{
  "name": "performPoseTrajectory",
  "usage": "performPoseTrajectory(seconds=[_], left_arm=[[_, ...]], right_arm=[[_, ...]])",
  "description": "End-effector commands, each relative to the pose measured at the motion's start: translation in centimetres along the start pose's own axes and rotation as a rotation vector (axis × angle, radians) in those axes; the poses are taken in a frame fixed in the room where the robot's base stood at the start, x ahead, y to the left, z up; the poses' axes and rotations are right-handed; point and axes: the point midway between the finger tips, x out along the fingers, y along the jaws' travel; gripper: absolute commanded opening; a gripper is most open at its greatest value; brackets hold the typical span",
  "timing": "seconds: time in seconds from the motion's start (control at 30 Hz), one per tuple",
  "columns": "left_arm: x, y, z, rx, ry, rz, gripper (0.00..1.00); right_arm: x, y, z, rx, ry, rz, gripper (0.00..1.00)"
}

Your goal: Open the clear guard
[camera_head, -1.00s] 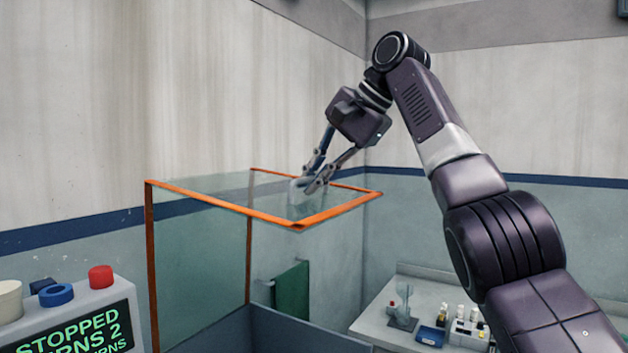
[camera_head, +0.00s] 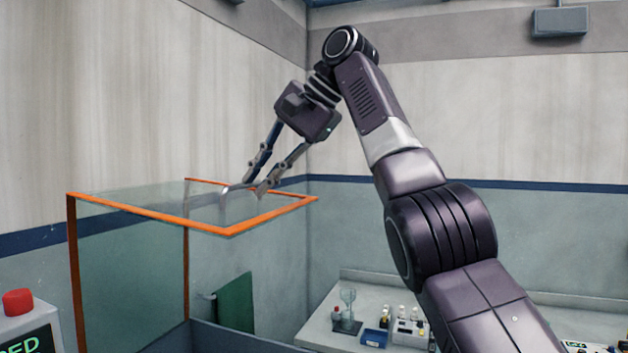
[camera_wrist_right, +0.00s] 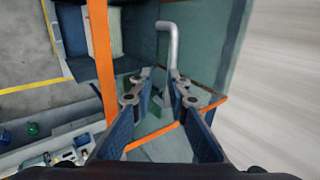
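The clear guard is a see-through panel in an orange frame (camera_head: 232,231), lying about level above a dark-sided box in the head view. Its orange frame also crosses the right wrist view (camera_wrist_right: 102,60). A bent grey bar handle (camera_wrist_right: 173,45) stands on the panel, just past my right fingertips in the wrist view; it looks small in the head view. My right gripper (camera_head: 256,186) is over the panel from above, its fingers spread apart with no grip on the handle visible. Exact contact cannot be told. My left gripper is not in view.
A control box with a red button (camera_head: 18,302) stands at the lower left. A counter (camera_head: 318,327) with bottles, a blue tray (camera_head: 375,338) and a glass is at the lower middle. Walls close in the back.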

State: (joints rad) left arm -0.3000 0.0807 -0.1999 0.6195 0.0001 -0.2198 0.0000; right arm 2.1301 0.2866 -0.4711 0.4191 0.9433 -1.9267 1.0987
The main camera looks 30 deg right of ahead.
Motion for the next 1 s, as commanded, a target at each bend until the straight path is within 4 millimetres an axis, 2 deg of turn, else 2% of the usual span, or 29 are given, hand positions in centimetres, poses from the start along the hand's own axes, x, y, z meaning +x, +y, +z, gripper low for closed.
performPoseTrajectory(seconds=[0.37, 0.7, 1.0], left_arm=[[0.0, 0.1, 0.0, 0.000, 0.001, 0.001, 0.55], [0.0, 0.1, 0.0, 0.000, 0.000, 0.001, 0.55], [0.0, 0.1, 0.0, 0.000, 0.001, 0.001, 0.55]], right_arm=[[-2.5, 3.1, -0.2, 0.000, 0.007, 0.002, 0.15], [-6.0, 7.3, -0.1, 0.000, 0.005, 0.002, 0.15], [-7.0, 8.6, 0.1, -0.001, 0.001, 0.002, 0.15]])
